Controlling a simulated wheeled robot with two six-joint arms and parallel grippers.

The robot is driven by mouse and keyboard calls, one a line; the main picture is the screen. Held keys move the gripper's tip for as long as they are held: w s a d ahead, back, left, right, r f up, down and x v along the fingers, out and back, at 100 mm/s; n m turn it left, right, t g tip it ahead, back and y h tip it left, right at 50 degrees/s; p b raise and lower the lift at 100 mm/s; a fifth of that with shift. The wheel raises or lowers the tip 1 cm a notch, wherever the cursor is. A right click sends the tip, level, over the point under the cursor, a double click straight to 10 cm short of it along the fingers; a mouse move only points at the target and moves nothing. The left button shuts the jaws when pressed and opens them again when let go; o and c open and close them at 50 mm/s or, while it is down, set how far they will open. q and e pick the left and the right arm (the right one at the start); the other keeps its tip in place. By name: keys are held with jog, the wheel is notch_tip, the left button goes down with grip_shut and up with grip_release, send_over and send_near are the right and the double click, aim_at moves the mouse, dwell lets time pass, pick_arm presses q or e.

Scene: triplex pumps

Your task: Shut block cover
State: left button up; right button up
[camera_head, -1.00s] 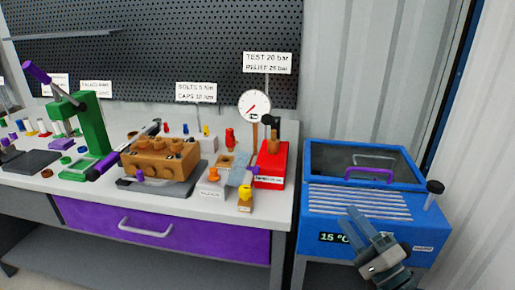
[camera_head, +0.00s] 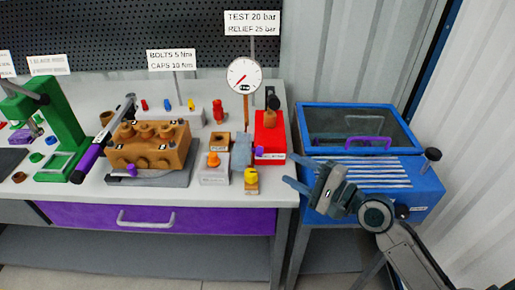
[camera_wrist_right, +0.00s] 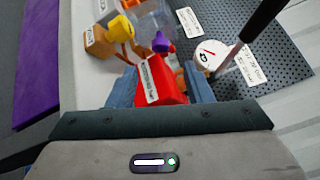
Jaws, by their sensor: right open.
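A clear block cover with a purple knob stands in the head view (camera_head: 242,148) beside the red test stand (camera_head: 270,135); its tilt is hard to tell. It also shows in the wrist view (camera_wrist_right: 152,20), with its purple knob (camera_wrist_right: 160,42) past the fingertips. The brown pump block (camera_head: 148,150) sits on a dark plate to the left. My right gripper (camera_head: 290,168) is open and empty, its fingers pointing left, in front of and right of the red stand. In the wrist view the red stand shows between its fingers (camera_wrist_right: 161,80). My left gripper is out of view.
A white block with an orange piece (camera_head: 213,168) and a yellow-topped block (camera_head: 251,180) stand at the bench's front edge. A pressure gauge (camera_head: 244,76) rises behind. A blue bath with a clear lid (camera_head: 360,125) stands right of the bench.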

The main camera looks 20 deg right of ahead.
aim_at(262, 151)
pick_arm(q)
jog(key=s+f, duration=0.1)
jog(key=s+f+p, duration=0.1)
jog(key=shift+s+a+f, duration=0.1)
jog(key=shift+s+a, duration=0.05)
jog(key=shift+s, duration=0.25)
pick_arm(e)
jog(key=x, duration=1)
jog(key=shift+a, duration=0.1)
grip_shut()
